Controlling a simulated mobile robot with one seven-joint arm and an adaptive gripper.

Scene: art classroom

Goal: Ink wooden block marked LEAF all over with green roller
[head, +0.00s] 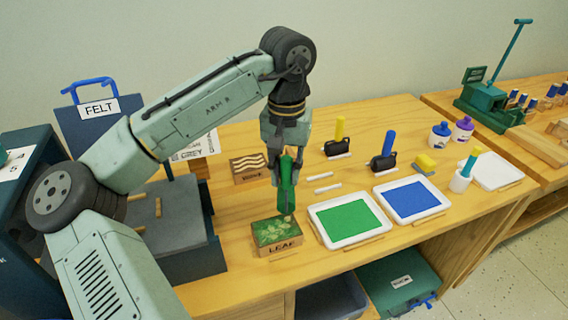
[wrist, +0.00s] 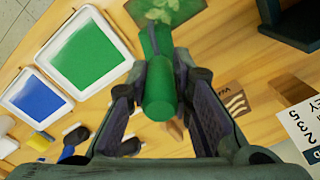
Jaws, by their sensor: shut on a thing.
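The wooden block marked LEAF (head: 283,248) sits on the table's front part. Its top is green with a paler leaf pattern; the top also shows at the upper edge of the wrist view (wrist: 172,8). My gripper (head: 287,168) is shut on the upright green roller's handle (head: 286,190), which also shows between the fingers in the wrist view (wrist: 159,92). The roller's lower end is over the block's right part. I cannot tell whether it touches. The tray of green ink (head: 318,231) lies just right of the block.
A tray of blue ink (head: 446,205) lies right of the green one. A block with a wave pattern (head: 248,177) stands behind LEAF. Yellow-handled (head: 339,135) and blue-handled (head: 388,145) rollers stand behind the trays. A dark press-like unit (head: 180,235) stands close on the left.

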